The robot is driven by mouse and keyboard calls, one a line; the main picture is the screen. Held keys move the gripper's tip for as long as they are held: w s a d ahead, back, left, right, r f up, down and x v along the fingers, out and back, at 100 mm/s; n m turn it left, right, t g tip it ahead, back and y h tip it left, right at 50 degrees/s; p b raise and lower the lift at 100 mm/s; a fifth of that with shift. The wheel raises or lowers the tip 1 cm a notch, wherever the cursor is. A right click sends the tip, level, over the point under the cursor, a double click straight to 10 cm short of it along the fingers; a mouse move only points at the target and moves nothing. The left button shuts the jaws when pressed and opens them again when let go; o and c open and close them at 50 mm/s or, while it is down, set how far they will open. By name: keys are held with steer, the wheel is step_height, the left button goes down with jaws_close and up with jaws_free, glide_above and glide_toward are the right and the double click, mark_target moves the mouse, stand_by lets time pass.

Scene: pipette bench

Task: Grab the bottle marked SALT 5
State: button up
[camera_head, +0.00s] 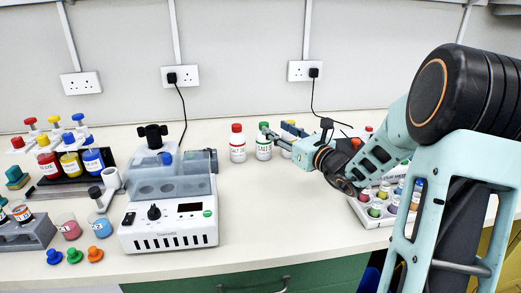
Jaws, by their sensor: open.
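A white bottle with a green cap (263,152) stands upright on the bench near the wall. Its small label seems to read SALT 5. A similar white bottle with a red cap (237,150) stands just left of it; its label is too small to read surely. My gripper (274,138) is open and reaches in from the right, with its fingertips close to the green-capped bottle's upper right side. I cannot tell whether they touch it or reach around it. The gripper partly hides another bottle (287,151) just to the right.
A grey lab device (168,229) with a clear lid stands left of the bottles. A rack of colored bottles (73,166) is at far left. A tray of small vials (373,217) lies under my arm. The bench in front of the bottles is clear.

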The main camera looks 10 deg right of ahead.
mark_target(268, 146)
step_height(268, 146, down, 8)
steer(key=shift+r+b, duration=0.1)
steer(key=shift+b, duration=0.65)
steer(key=x, duration=0.7)
steer(key=shift+w+a, duration=0.15)
steer(key=shift+w, duration=0.1)
steer(key=c, duration=0.9)
